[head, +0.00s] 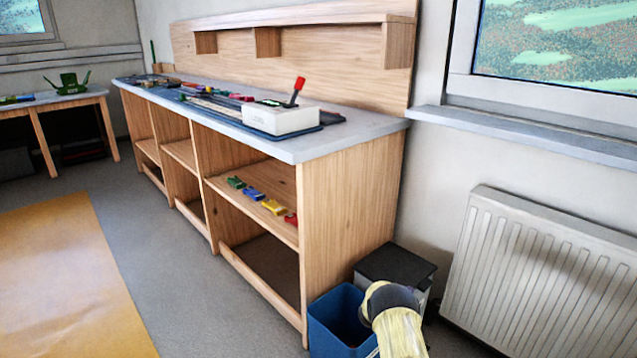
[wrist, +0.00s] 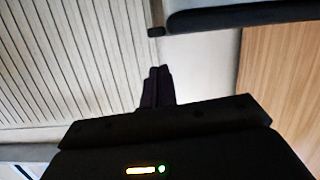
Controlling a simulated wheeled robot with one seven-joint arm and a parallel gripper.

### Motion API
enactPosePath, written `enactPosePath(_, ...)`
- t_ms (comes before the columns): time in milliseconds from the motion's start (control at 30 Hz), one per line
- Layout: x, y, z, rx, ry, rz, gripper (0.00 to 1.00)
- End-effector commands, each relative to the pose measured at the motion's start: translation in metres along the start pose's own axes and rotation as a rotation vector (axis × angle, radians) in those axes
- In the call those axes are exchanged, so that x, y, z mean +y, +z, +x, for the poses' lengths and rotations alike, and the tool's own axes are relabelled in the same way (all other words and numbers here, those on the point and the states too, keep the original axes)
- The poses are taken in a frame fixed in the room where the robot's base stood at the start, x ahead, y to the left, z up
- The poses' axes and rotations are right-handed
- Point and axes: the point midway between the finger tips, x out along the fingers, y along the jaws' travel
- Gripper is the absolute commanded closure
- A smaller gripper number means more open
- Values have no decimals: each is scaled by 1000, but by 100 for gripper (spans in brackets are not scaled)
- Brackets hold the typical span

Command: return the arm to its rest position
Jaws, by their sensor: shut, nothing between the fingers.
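My gripper (wrist: 157,88) shows in the wrist view with its two dark fingers together, shut and empty. Its fingertips point toward the pale wall between the ribbed radiator (wrist: 70,60) and the wooden bench side (wrist: 282,80). No contact with anything shows at the fingertips. In the head view, a pale yellow part with a dark rounded end at the bottom looks like my own arm. The fingers cannot be made out there.
A blue bin (head: 333,322) and a dark-lidded bin (head: 396,264) stand at the bench (head: 350,215) end, close to the arm. The radiator (head: 545,275) is at the right. A white box with a red-topped lever (head: 283,120) stands on the bench.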

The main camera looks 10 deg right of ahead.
Motion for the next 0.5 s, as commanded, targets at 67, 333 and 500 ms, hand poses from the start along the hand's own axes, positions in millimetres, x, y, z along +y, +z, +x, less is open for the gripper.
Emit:
enactPosePath(67, -9, -16, -8, -16, -44, 1, 100)
enactPosePath(333, -41, -72, -63, -144, -281, -25, 100)
enactPosePath(500, -46, -99, -113, -246, -416, -63, 100)
